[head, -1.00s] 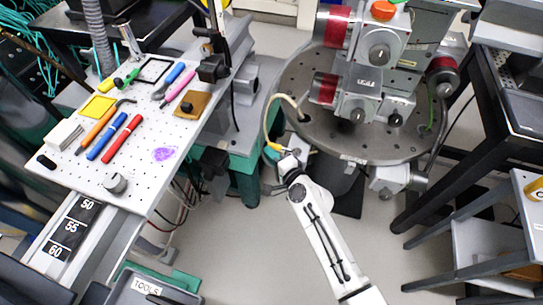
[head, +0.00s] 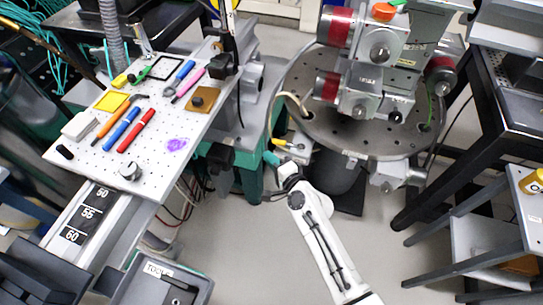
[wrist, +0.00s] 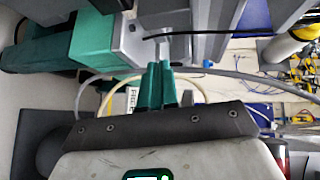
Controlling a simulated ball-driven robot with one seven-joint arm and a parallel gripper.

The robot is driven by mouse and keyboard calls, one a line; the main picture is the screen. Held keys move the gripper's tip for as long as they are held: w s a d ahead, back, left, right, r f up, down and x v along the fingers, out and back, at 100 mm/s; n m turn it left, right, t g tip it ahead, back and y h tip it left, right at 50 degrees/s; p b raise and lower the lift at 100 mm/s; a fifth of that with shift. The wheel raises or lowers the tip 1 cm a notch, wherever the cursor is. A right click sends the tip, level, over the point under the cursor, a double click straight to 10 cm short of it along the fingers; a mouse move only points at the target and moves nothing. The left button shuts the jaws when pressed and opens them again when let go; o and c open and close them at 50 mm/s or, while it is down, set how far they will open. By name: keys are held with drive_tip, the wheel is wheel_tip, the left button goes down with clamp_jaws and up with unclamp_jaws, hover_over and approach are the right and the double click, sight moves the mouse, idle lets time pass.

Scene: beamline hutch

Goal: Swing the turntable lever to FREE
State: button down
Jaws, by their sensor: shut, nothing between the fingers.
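The turntable is a round grey plate with holes (head: 375,138), standing at upper right in the head view. A small yellow piece with a dark end (head: 281,143) sits at its lower left edge; I cannot tell whether this is the lever. My gripper (head: 270,158) is just below and left of that piece, with its teal fingers shut and empty. In the wrist view the fingers (wrist: 158,86) are together, beside a white label (wrist: 131,96) that seems to read FREE and is partly hidden by them. No lever shows clearly in the wrist view.
A perforated breadboard (head: 90,150) with pens and tools stands at left, above a TOOLS box (head: 150,290). A curved cream hose (head: 272,110) runs beside the turntable. A dark bench (head: 510,130) and grey steps (head: 475,235) stand at right. The floor between is clear.

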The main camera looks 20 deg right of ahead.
drive_tip(key=s+a+r+p, duration=0.1)
drive_tip(key=s+a+p, duration=0.4)
drive_tip(key=s, duration=0.2)
drive_tip(key=shift+s+r, duration=0.35)
drive_tip(key=shift+r, duration=0.05)
idle(0.3)
drive_tip(key=s+d+r+n+g+h+p, duration=0.1)
drive_tip(key=s+d+r+n+g, duration=0.2)
drive_tip(key=s+d, duration=0.3)
drive_tip(key=s+d+r+n+g+h+p, duration=0.1)
drive_tip(key=s+d+r+n+g, duration=0.3)
drive_tip(key=s, duration=1)
drive_tip(key=s+d+r+n+g+h+p, duration=0.2)
drive_tip(key=s+d+n+g, duration=0.4)
drive_tip(key=s+d, duration=0.4)
drive_tip(key=shift+d+r+n+g+h, duration=0.25)
drive_tip(key=shift+r+n+g+h, duration=0.2)
drive_tip(key=shift+r+h, duration=0.3)
